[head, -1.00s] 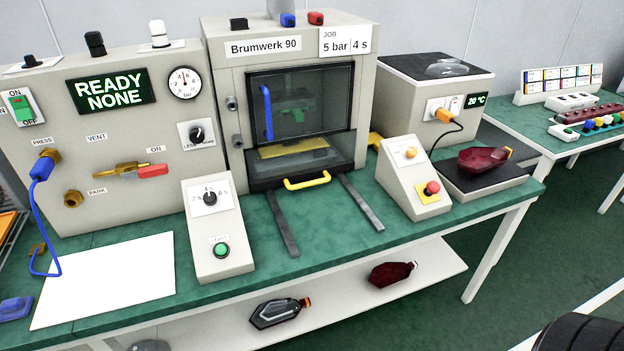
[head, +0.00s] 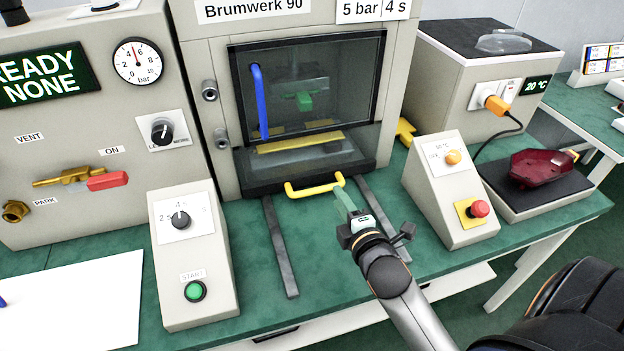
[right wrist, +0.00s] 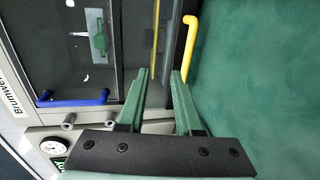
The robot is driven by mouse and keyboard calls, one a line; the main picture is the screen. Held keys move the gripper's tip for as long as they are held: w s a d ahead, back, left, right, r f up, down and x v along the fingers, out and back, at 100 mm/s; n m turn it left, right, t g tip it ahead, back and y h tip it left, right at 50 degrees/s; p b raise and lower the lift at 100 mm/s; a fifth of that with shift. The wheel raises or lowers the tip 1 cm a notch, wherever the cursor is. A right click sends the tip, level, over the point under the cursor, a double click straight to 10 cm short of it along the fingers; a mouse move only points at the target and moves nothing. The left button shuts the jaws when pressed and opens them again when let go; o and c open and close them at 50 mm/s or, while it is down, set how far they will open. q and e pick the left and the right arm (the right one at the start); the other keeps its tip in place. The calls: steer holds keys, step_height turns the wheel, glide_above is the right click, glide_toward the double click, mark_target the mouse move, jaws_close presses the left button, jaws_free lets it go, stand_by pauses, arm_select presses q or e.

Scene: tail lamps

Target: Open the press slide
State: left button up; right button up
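The press (head: 225,110) has a dark slide front (head: 262,184) that sits in at the base of its housing. A yellow bar handle (head: 315,187) sticks out from the slide front; it also shows in the right wrist view (right wrist: 190,45). Two grey rails (head: 280,250) run out over the bench, bare. My right gripper (head: 343,200) is just right of the handle in the head view. In the right wrist view its green fingers (right wrist: 163,76) are apart, with nothing held between them; the handle lies just beyond the tips. My left gripper is out of view.
The start box (head: 190,255) stands left of the rails and the emergency-stop box (head: 452,195) right of them. A blue handle (head: 259,100) is on the press window. A red lamp (head: 542,168) rests on a dark pad at right.

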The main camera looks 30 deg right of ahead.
steer(key=b, duration=0.4)
glide_toward(321, 191)
steer(key=shift+s+a+r, duration=0.1)
steer(key=shift+s+r, duration=0.3)
steer(key=shift+s, duration=0.4)
steer(key=shift+w+f, duration=0.15)
steer(key=shift+f, duration=0.25)
steer(key=b+x, duration=0.1)
steer(key=x, duration=1)
steer(key=shift+w+b, duration=0.1)
steer(key=shift+b, duration=0.2)
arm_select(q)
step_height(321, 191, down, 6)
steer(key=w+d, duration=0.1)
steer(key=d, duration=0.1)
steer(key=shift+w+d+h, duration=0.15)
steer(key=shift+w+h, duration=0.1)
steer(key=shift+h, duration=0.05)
arm_select(e)
steer(key=shift+w+f, duration=0.1)
steer(key=shift+w, duration=0.4)
steer(key=shift+c, duration=0.3)
steer(key=c, duration=0.4)
jaws_close()
